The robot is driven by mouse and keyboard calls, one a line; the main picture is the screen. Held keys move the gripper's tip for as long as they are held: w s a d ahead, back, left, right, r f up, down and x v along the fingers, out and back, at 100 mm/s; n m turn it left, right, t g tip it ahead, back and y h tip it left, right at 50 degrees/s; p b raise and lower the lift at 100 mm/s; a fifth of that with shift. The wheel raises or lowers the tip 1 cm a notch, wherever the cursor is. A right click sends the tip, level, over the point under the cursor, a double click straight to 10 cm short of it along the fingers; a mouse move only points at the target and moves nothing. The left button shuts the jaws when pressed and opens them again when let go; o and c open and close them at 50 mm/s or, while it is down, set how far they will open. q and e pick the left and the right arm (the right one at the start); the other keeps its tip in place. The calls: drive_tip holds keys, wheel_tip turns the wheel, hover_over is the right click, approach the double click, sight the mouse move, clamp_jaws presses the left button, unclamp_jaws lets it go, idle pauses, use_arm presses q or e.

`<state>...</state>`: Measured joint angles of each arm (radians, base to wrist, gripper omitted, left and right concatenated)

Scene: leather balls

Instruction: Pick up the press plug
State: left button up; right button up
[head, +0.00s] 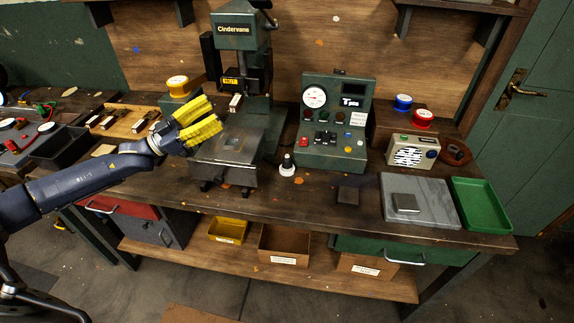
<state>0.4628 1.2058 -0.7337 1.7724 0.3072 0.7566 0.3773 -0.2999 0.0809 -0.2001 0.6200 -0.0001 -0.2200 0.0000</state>
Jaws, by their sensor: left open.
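A small black piece with a white base, which looks like the press plug (287,165), stands upright on the workbench, just right of the press's grey base plate. My left gripper (214,114) reaches in from the left, with yellow ribbed fingers spread apart and nothing visible between them. It is above the left part of the press (238,36), up and to the left of the plug and clear of it. My right gripper is not in view.
A green gauge panel (335,130) stands behind and right of the plug. A radio (412,151), a grey slab (420,216) and a green tray (482,204) are at the right. Yellow (177,85), blue and red spools stand farther back. Bench space in front of the panel is mostly clear.

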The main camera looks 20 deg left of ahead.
use_arm(q)
drive_tip(key=w+d+n+y, duration=0.4)
drive_tip(key=w+d+n, duration=0.1)
drive_tip(key=w, duration=0.4)
drive_tip(key=w+d+n+y, duration=0.4)
drive_tip(key=w+d, duration=0.2)
drive_tip(key=w, duration=0.2)
drive_tip(key=n+g+y, duration=0.2)
drive_tip(key=g+y, duration=0.6)
drive_tip(key=g, duration=0.5)
approach(287, 157)
drive_tip(key=f, duration=0.8)
drive_tip(key=w+f, duration=0.1)
drive_tip(key=f, duration=0.3)
drive_tip(key=shift+d+f, duration=0.25)
drive_tip(key=shift+f, duration=0.05)
clamp_jaws()
